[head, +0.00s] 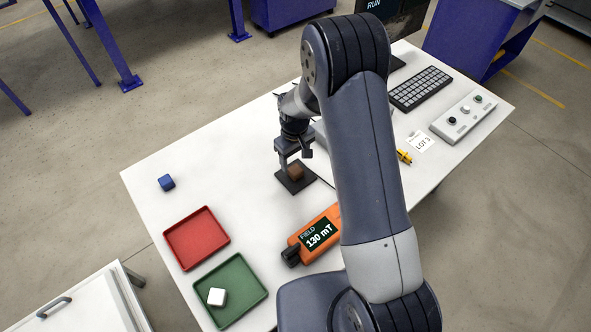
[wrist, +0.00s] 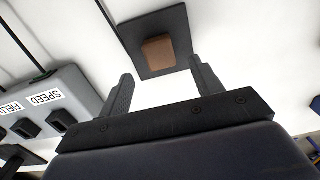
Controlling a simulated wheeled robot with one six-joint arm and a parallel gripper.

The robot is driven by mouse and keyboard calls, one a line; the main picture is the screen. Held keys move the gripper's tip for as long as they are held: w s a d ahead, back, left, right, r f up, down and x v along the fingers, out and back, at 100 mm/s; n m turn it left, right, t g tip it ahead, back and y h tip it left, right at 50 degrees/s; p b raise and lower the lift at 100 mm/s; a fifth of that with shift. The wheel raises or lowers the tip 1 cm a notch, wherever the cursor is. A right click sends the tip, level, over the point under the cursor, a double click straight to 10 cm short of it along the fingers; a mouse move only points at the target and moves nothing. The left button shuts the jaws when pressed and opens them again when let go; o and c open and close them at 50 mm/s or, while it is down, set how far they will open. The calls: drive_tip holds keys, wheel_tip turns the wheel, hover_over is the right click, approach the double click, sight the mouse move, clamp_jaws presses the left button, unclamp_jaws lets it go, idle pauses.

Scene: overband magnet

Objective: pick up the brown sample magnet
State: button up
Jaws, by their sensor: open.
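The brown sample magnet (head: 296,172) is a small brown block resting on a dark square plate (head: 284,186) on the white table. In the wrist view the brown magnet (wrist: 159,51) sits on the dark plate (wrist: 178,18), ahead of and roughly between my two fingers. My gripper (head: 291,160) is over the plate beside the magnet in the head view. In the wrist view my gripper (wrist: 158,75) is open, with nothing between its fingers. My arm hides part of the table in the head view.
An orange field meter (head: 316,234) lies nearby. A grey control box (wrist: 60,95) stands left in the wrist view.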

sight(295, 169)
drive_tip(key=shift+s+d+f+p, duration=0.15)
drive_tip(key=shift+f+p, duration=0.3)
drive_tip(key=shift+f, duration=0.9)
drive_tip(key=shift+s+a+f+p, duration=0.1)
drive_tip(key=shift+f+p, duration=0.35)
drive_tip(key=shift+f, duration=0.9)
drive_tip(key=shift+c, duration=0.5)
drive_tip(key=c, duration=1.1)
drive_tip(key=shift+r, duration=0.15)
